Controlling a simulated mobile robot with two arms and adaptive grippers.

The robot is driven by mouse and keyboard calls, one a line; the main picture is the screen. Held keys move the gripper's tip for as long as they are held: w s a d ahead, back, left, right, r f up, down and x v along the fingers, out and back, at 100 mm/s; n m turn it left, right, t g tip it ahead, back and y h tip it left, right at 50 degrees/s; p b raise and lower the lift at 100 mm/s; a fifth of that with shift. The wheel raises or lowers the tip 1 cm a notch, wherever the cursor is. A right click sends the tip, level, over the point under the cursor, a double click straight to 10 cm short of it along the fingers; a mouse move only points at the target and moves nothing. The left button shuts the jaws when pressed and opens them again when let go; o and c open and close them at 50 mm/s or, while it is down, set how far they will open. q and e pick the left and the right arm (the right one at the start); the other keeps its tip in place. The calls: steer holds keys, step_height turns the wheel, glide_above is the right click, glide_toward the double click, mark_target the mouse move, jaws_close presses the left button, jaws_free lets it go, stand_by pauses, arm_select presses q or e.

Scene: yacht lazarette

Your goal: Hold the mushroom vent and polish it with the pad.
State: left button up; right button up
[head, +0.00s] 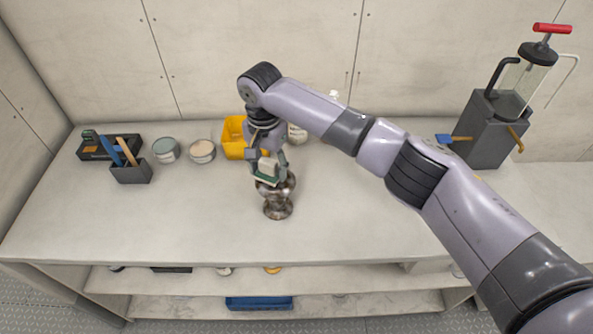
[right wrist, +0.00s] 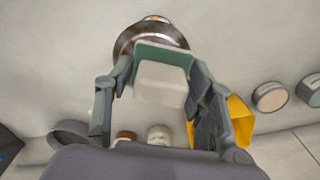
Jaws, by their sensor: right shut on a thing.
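The mushroom vent (head: 278,209) is a shiny metal piece with brownish stains, standing on the pale bench top near the middle. It also shows at the top of the right wrist view (right wrist: 122,44), partly hidden by the pad. The pad (right wrist: 163,83) is a white block with a green face; it also shows in the head view (head: 268,171). My right gripper (head: 266,165) is shut on the pad and holds it at the upper part of the vent, green face toward it. I cannot tell whether they touch. No gripper holds the vent. My left gripper is not in view.
A yellow bin (head: 232,137) stands behind my right gripper. Two round tins (head: 165,150) (head: 203,151), a grey holder (head: 131,173) with tools and a dark tray (head: 93,151) are left. A grey box (head: 483,137) with a pump stands right. The bench front left is clear.

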mark_target(289, 177)
steer(key=shift+w+a+r, duration=0.1)
steer(key=shift+w+a, duration=0.25)
steer(key=shift+a, duration=0.4)
steer(key=shift+d, duration=0.3)
steer(key=d, duration=0.2)
steer(key=shift+d+r, duration=0.1)
steer(key=shift+d, duration=0.25)
steer(key=shift+d+r+p, duration=0.1)
steer(key=shift+d+p, duration=0.8)
steer(key=shift+p, duration=0.3)
steer(key=shift+d+p, duration=0.4)
steer(key=shift+d, duration=0.05)
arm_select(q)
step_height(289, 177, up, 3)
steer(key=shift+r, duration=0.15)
arm_select(e)
steer(key=shift+f, duration=0.2)
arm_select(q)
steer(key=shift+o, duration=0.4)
